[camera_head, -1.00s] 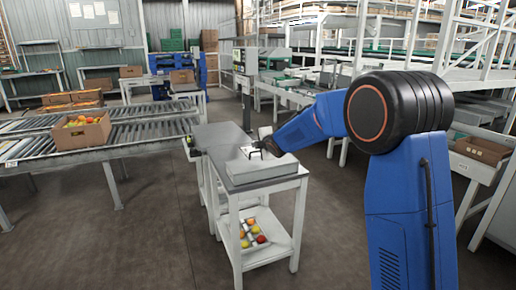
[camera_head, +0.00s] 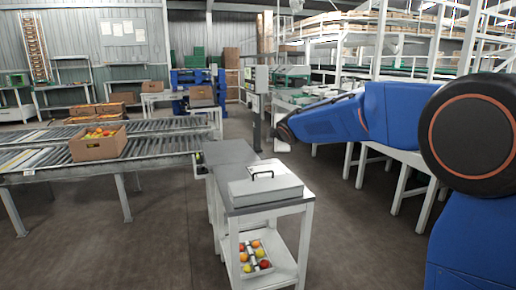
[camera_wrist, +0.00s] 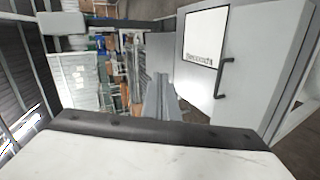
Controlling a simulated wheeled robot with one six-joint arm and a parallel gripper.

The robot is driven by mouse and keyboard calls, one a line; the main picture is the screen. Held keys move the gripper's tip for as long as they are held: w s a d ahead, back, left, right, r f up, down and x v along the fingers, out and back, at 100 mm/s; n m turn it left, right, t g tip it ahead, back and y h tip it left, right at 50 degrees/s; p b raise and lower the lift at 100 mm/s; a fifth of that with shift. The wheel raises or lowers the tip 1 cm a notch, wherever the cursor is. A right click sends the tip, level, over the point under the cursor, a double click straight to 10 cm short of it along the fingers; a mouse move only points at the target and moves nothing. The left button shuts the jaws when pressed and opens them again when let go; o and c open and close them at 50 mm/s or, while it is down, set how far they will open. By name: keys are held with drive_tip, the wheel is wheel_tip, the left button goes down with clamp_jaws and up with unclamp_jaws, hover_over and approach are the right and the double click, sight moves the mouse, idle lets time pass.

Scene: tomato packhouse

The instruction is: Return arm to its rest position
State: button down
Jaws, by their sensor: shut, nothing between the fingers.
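My blue arm reaches in from the right in the head view, with its big dark joint near the right edge. My gripper (camera_head: 283,143) is at the arm's far end, raised above and beyond the grey lidded case (camera_head: 265,192), apart from it. In the wrist view, the fingers (camera_wrist: 160,100) look shut and empty. The case sits on the front of a small stand (camera_head: 228,151). Its dark handle (camera_head: 262,174) stands up from the top and also shows in the wrist view (camera_wrist: 226,68), beside a white label.
A tray of tomatoes (camera_head: 254,257) lies on the stand's lower shelf. A roller conveyor (camera_head: 160,144) with a cardboard box of tomatoes (camera_head: 98,148) is at the left. White-framed benches and racks fill the right behind my arm. The floor in front of the conveyor is clear.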

drive_tip(key=s+d+f+m+g+h, duration=0.2)
drive_tip(key=s+d+m, duration=0.3)
drive_tip(key=s+d, duration=0.6)
drive_tip(key=s+d+f+m+g+h, duration=0.15)
drive_tip(key=s+d+m, duration=0.45)
drive_tip(key=s, duration=0.9)
drive_tip(key=s+d+f+m+g, duration=0.1)
drive_tip(key=s+f, duration=0.3)
drive_tip(key=s, duration=0.6)
drive_tip(key=s+d+f+m+g, duration=0.2)
drive_tip(key=s+f+m, duration=0.2)
drive_tip(key=s, duration=0.6)
drive_tip(key=s+d+f+m+g, duration=0.1)
drive_tip(key=s+d+f+m, duration=0.1)
drive_tip(key=s+f, duration=0.4)
drive_tip(key=s+m, duration=0.1)
drive_tip(key=s, duration=0.4)
drive_tip(key=shift+d, duration=0.25)
drive_tip(key=shift+y, duration=0.25)
